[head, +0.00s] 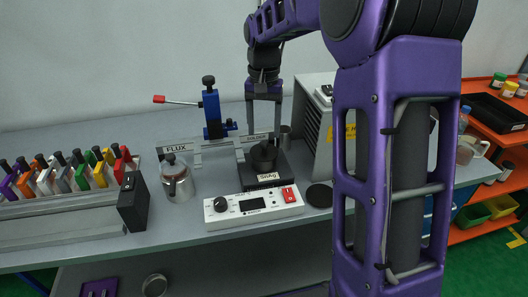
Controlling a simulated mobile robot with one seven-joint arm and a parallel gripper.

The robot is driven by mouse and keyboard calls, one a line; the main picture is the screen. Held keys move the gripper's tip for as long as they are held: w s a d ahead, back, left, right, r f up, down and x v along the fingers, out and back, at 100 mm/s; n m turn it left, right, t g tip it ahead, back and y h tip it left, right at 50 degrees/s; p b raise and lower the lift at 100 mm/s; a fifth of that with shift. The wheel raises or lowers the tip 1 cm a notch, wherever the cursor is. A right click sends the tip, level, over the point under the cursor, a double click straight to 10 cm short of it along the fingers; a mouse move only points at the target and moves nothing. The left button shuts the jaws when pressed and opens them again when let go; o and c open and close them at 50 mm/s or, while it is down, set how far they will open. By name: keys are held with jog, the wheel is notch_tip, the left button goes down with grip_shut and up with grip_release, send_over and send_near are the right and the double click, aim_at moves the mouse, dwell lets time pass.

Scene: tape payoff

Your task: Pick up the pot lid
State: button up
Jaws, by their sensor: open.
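My gripper (264,132) points down with its two grey fingers apart and nothing visible between them. It is above or just behind a dark round pot (263,158) on a black block labelled SnAg; the exact depth is hard to tell. A flat black disc (319,195) lies on the bench right of the white control box and looks like a loose lid. I cannot tell for certain which one is the pot lid.
A white control box (253,205) with a red switch stands in front of the SnAg block. A blue clamp stand (212,114) is behind left. A grey slatted unit (312,125) is close on the right. Coloured tape holders (72,175) line the left.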

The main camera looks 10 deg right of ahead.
aim_at(264, 142)
jog(key=f, duration=0.4)
jog(key=shift+w, duration=0.2)
jog(key=shift+c, duration=0.3)
grip_shut()
